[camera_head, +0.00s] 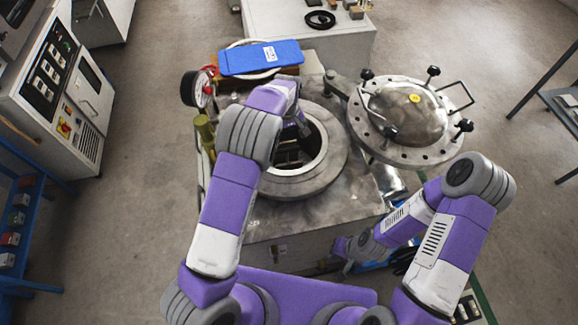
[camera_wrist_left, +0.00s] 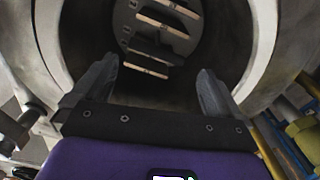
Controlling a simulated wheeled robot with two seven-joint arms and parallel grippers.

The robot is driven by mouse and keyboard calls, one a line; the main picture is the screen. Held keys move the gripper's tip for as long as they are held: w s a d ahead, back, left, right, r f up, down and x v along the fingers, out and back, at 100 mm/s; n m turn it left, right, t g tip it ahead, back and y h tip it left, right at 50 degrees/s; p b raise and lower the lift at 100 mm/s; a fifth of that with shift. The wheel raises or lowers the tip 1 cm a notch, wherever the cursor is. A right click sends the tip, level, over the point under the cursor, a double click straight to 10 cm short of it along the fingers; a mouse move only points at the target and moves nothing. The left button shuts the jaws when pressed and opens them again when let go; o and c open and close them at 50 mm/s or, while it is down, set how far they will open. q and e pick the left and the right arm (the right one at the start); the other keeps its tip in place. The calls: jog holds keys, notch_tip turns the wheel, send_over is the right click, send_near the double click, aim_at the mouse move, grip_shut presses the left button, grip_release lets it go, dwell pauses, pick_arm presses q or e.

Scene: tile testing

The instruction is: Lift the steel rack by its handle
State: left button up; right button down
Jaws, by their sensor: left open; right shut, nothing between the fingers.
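The steel rack (camera_head: 289,157) is inside the round chamber, partly hidden by its rim and my left arm. In the left wrist view the rack (camera_wrist_left: 158,45) appears as dark shelves with pale strips at their edges, deep in the chamber. I cannot clearly make out its handle. My left gripper (camera_head: 303,128) is over the chamber opening; in its wrist view the gripper (camera_wrist_left: 155,78) is open and empty, its fingers apart, pointing into the chamber short of the rack. My right gripper (camera_head: 343,256) is shut and empty, low in front of the chamber's bench.
The chamber's metal rim (camera_head: 325,174) surrounds the opening. The round bolted lid (camera_head: 408,120) is swung open at the right.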

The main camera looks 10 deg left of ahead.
aim_at(287, 149)
pick_arm(q)
jog(key=shift+w+f, duration=0.2)
jog(key=shift+f, duration=0.25)
notch_tip(287, 149, down, 2)
jog(key=shift+f+b, duration=0.1)
jog(key=shift+b, duration=0.4)
jog(key=f, duration=0.1)
jog(key=f+b, duration=0.1)
jog(key=f, duration=0.1)
jog(key=f+b, duration=0.1)
jog(key=f, duration=0.1)
jog(key=shift+w+a+f, duration=0.1)
jog(key=shift+w+a, duration=0.05)
jog(key=shift+w, duration=0.1)
jog(key=shift+c, duration=0.3)
jog(key=c, duration=1.4)
jog(key=shift+r, duration=0.2)
jog(key=shift+c, duration=0.4)
